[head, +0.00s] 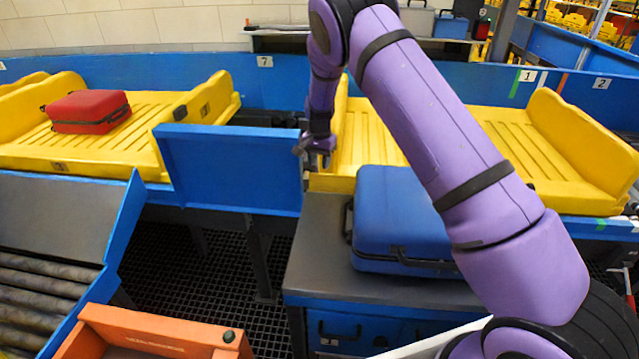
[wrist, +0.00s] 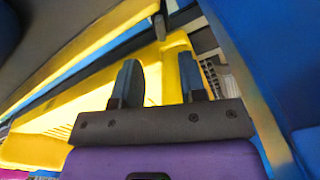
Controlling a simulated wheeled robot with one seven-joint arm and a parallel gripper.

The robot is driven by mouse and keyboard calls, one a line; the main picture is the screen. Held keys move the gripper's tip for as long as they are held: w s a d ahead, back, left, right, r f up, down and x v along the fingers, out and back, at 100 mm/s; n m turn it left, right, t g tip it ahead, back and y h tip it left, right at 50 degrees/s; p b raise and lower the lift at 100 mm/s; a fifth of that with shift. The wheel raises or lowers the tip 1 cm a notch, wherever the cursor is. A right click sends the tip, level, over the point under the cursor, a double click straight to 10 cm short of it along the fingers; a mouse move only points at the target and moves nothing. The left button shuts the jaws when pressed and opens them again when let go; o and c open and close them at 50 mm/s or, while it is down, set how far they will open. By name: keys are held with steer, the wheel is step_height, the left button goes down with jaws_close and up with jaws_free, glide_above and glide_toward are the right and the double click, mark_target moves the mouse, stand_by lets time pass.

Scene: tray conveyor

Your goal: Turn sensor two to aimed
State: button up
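I cannot make out sensor two for certain in either view. A label reading 2 (head: 601,83) is on the blue back wall at the right, beside a label reading 1 (head: 527,75). My gripper (head: 316,158) points down at the left end of the right yellow tray (head: 375,135), just right of a blue panel (head: 230,165). In the wrist view its two fingers (wrist: 158,85) stand apart with nothing held, and yellow tray surface (wrist: 80,115) shows behind them. A small dark part (wrist: 159,26) shows beyond the fingers; I cannot tell what it is.
A blue suitcase (head: 398,215) lies on the grey counter (head: 320,240) below my arm. A red suitcase (head: 88,112) lies in the left yellow tray (head: 30,150). An orange bin (head: 150,330) and rollers (head: 35,300) are at the lower left.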

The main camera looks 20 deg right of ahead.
mark_target(319, 182)
step_height(319, 182, down, 9)
steer(key=shift+r, duration=0.15)
stand_by(0.4)
jaws_close()
